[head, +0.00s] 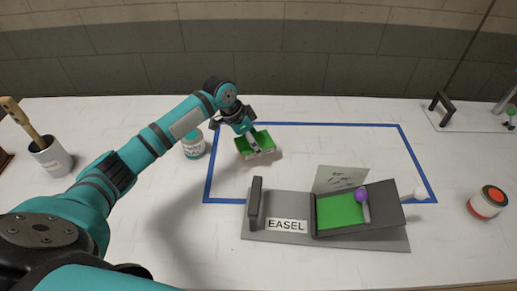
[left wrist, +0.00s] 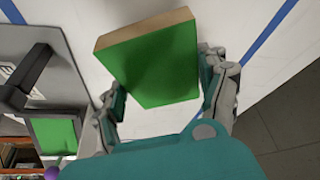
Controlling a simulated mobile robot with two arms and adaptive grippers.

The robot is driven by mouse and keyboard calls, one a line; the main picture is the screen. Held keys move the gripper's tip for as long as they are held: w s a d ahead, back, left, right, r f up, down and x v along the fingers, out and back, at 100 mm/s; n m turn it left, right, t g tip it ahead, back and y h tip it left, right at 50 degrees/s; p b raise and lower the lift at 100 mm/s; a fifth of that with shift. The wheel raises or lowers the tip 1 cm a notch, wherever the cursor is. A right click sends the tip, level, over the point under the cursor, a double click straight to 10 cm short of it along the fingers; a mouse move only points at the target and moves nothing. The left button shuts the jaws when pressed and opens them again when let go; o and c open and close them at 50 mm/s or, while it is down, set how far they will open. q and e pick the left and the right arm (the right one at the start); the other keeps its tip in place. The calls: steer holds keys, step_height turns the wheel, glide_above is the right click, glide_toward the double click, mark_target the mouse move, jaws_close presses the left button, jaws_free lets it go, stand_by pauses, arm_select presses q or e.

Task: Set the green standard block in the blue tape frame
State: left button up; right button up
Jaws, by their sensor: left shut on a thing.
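The green block (head: 261,149) has a green face and a pale wooden edge. My left gripper (head: 249,136) is shut on it, within the outline of the blue tape frame (head: 310,125) near its back left corner. The left wrist view shows the block (left wrist: 155,65) between the fingers of the left gripper (left wrist: 165,90), its wooden edge turned away from the palm. I cannot tell whether the block touches the table. The frame's front edge is partly hidden behind the easel. My right gripper is in neither view.
A grey easel fixture (head: 275,238) with a green panel (head: 340,211), a purple knob (head: 361,196) and an upright card overlaps the frame's front. A jar (head: 194,148) stands left of the frame. A brush pot (head: 50,157) is far left, a red-topped can (head: 487,202) right.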

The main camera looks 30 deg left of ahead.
arm_select(q)
steer(key=shift+f+p, duration=0.3)
steer(key=shift+f, duration=2.05)
steer(key=shift+f, duration=0.15)
steer(key=o, duration=1.2)
steer(key=b+v, duration=0.1)
steer(key=v, duration=1.1)
steer(key=shift+d+r, duration=0.1)
steer(key=shift+r, duration=0.1)
